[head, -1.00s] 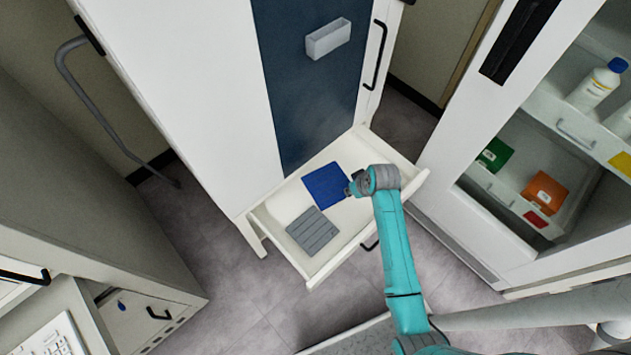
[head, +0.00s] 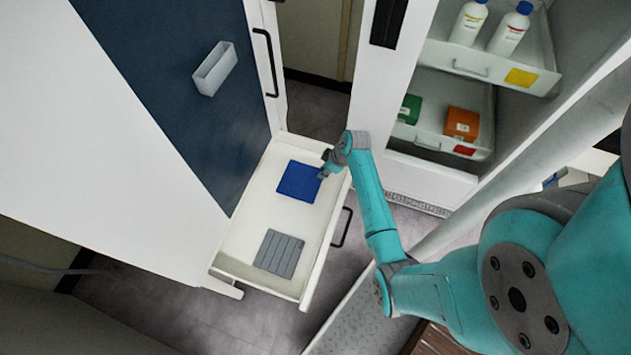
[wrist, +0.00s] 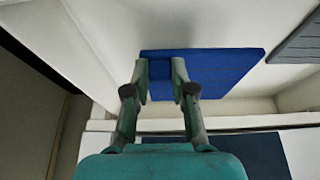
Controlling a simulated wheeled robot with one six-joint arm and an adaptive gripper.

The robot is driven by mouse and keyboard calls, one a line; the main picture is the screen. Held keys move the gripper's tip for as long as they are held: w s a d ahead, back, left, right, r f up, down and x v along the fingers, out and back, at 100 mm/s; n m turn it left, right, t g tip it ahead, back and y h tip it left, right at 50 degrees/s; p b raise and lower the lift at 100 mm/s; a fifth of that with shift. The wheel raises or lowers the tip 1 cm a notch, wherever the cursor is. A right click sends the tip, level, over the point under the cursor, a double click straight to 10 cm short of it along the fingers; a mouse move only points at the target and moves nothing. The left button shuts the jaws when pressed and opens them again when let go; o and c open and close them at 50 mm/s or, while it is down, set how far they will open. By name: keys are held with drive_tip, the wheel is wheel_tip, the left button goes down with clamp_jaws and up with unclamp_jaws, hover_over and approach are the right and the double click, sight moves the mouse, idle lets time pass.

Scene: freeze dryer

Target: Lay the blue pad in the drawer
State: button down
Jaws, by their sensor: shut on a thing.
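The white drawer (head: 252,215) is pulled out at the foot of the cabinet. The flat blue pad (head: 297,183) is inside the drawer's outline, toward its far end. My gripper (head: 323,175) is at the pad's right edge. In the wrist view my gripper (wrist: 160,76) has its fingers shut on the edge of the blue pad (wrist: 222,66). Whether the pad touches the drawer floor or hangs just above it, I cannot tell. The stretch of pad between the fingers is partly hidden.
A ridged grey pad (head: 279,253) lies at the drawer's near end, apart from the blue pad; it shows in the wrist view (wrist: 298,42) too. A white holder (head: 214,70) is on the dark cabinet door. An open cabinet with bottles and boxes (head: 462,123) stands right.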

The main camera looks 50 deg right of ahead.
drive_tip(key=shift+f, duration=3.55)
drive_tip(key=c, duration=1)
unclamp_jaws()
